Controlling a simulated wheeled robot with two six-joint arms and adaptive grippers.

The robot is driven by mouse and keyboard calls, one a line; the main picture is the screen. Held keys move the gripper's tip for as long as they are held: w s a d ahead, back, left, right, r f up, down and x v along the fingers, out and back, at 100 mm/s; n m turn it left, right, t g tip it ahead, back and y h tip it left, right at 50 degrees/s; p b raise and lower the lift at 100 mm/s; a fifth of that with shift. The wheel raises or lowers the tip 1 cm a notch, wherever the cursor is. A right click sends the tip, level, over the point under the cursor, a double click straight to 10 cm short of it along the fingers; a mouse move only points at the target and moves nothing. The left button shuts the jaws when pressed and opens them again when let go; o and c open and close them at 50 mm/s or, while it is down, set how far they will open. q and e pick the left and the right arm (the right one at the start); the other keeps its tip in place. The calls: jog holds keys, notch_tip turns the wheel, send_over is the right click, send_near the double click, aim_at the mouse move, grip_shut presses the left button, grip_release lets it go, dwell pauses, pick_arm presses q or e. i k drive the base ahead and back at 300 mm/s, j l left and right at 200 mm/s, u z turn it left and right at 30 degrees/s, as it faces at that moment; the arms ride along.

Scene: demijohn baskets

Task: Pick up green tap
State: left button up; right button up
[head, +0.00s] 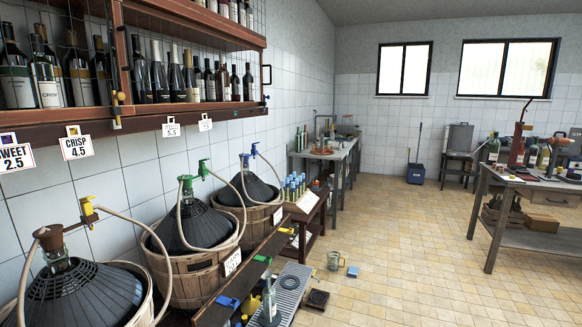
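A green tap (203,169) sits at the top of the middle demijohn (191,226), just right of its green stopper (186,184). A pale hose runs from the tap down around the basket (188,278). A yellow tap (89,210) is on the nearest demijohn (75,293), and a blue tap (254,149) is on the farthest one (247,189). A small green piece (262,258) also lies on the low wooden rail in front of the baskets. Neither of my grippers shows in the head view.
A wall shelf (190,117) of wine bottles overhangs the demijohns, with price tags below. The wooden rail (245,268), a grey drip grate (290,284) and a bottle (269,302) stand in front. A workbench (535,185) is at right. Tiled floor (410,260) between is mostly clear.

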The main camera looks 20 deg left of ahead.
aim_at(202, 169)
jog(key=i+l+z, duration=0.25)
jog(key=i+l, duration=0.25)
jog(key=i+l+z, duration=0.25)
jog(key=i+l, duration=0.15)
jog(key=i, duration=0.35)
jog(key=i+j+u, duration=0.15)
jog(key=i+u, duration=0.35)
jog(key=i, duration=0.4)
jog(key=i+l+u, duration=0.25)
jog(key=i+u, duration=0.25)
jog(key=i, duration=0.35)
